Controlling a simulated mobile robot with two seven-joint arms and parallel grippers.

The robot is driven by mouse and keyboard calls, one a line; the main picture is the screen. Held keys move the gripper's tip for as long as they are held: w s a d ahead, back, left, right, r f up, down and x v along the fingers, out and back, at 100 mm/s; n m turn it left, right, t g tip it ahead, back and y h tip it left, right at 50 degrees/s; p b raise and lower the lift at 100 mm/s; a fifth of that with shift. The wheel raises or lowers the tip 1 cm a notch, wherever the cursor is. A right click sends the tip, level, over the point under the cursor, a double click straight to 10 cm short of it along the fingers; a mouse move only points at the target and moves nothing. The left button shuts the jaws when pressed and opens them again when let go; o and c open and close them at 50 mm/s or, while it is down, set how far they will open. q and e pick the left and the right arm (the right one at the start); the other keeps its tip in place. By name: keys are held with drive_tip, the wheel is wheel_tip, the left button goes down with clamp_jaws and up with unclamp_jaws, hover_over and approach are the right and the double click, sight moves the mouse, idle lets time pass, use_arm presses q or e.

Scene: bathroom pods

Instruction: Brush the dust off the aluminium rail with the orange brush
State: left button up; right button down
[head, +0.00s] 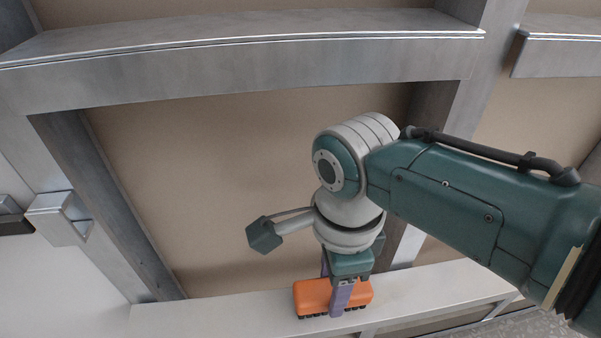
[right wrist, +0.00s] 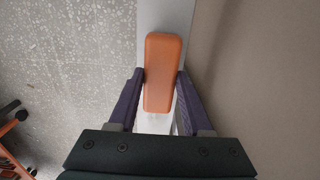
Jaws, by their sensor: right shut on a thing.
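The orange brush (head: 312,293) has a rounded block body and short dark bristles underneath. My right gripper (head: 341,293) is shut on it, one purple finger on each side. The right wrist view shows the brush (right wrist: 163,75) lengthwise between both fingers (right wrist: 158,100). The brush is over the pale lower rail (head: 440,283), bristles down, at or very close to its top face. The rail also shows beyond the brush in the right wrist view (right wrist: 167,14). I cannot make out dust on it. My left gripper is not in view.
A grey metal beam (head: 240,75) crosses above, with uprights (head: 105,205) at the sides and a tan panel (head: 220,180) behind. A metal bracket (head: 52,222) juts out at left. Speckled floor (right wrist: 70,70) lies beside the rail. The pale rail is clear left and right of the brush.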

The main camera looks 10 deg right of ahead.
sight(298, 293)
drive_tip(key=shift+d+p, duration=0.8)
drive_tip(key=shift+d, duration=1.4)
drive_tip(key=shift+d+f, duration=0.1)
drive_tip(key=shift+d, duration=1.05)
drive_tip(key=shift+w+d+p, duration=0.1)
drive_tip(key=shift+d+p, duration=0.45)
drive_tip(key=shift+d, duration=1.4)
drive_tip(key=shift+a, duration=2.6)
drive_tip(key=shift+a+b, duration=0.35)
drive_tip(key=shift+a, duration=1.75)
drive_tip(key=shift+a+r, duration=0.2)
drive_tip(key=shift+a, duration=0.9)
drive_tip(key=shift+s+a+f+b, duration=0.1)
drive_tip(key=shift+a+b, duration=0.4)
drive_tip(key=shift+a, duration=0.15)
drive_tip(key=shift+s+a+f+b, duration=0.1)
drive_tip(key=shift+a+b, duration=0.4)
drive_tip(key=shift+a, duration=0.15)
drive_tip(key=shift+a+r, duration=0.1)
drive_tip(key=shift+a, duration=0.35)
